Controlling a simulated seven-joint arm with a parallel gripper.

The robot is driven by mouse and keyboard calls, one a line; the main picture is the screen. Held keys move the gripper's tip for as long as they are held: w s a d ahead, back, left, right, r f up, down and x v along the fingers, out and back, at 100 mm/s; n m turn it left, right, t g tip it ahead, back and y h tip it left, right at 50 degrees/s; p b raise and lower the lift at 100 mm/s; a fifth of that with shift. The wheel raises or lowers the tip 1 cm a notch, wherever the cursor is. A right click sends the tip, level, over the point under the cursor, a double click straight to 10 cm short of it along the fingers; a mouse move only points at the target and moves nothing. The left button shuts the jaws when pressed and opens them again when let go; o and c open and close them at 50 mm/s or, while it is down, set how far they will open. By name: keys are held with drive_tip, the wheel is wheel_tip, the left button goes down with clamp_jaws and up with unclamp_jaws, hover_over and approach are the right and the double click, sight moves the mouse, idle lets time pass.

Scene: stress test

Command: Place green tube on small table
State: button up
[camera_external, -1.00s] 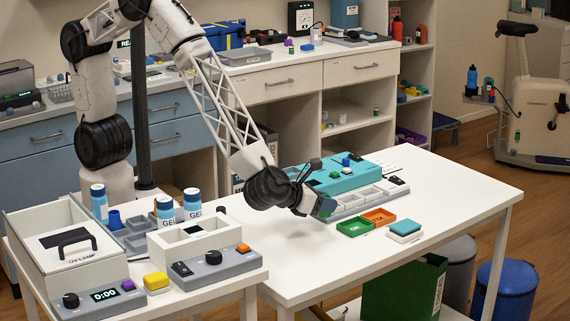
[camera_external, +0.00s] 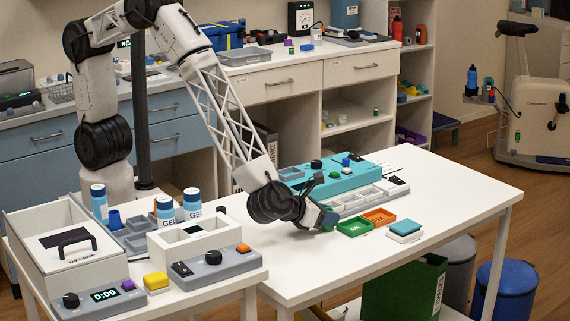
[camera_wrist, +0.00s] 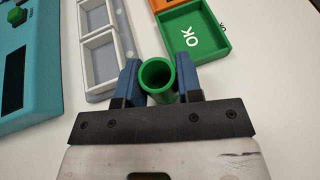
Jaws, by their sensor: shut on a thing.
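The green tube (camera_wrist: 157,82) is a hollow cylinder, open at its top end, seen close up in the wrist view. My gripper (camera_wrist: 159,80) has its two blue fingers on either side of it, shut on its sides. Whether the tube touches the tabletop is unclear. A smaller white table (camera_external: 207,297) stands at the front left, crowded with equipment.
The green OK tray (camera_external: 354,227) and orange tray (camera_external: 379,216) lie just right of my gripper. A teal device (camera_external: 345,178) and a grey compartment tray (camera_external: 352,202) are behind. A UV lamp box (camera_external: 85,267) and grey control box (camera_external: 215,265) occupy the smaller table.

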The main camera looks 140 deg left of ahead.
drive_tip(key=shift+f, duration=0.25)
drive_tip(key=o, duration=0.6)
drive_tip(key=shift+f, duration=0.1)
drive_tip(key=shift+s, duration=0.1)
drive_tip(key=shift+d+r, duration=0.5)
drive_tip(key=shift+d, duration=0.05)
drive_tip(key=v, duration=1.1)
drive_tip(key=shift+a+r, duration=0.1)
drive_tip(key=shift+r, duration=0.1)
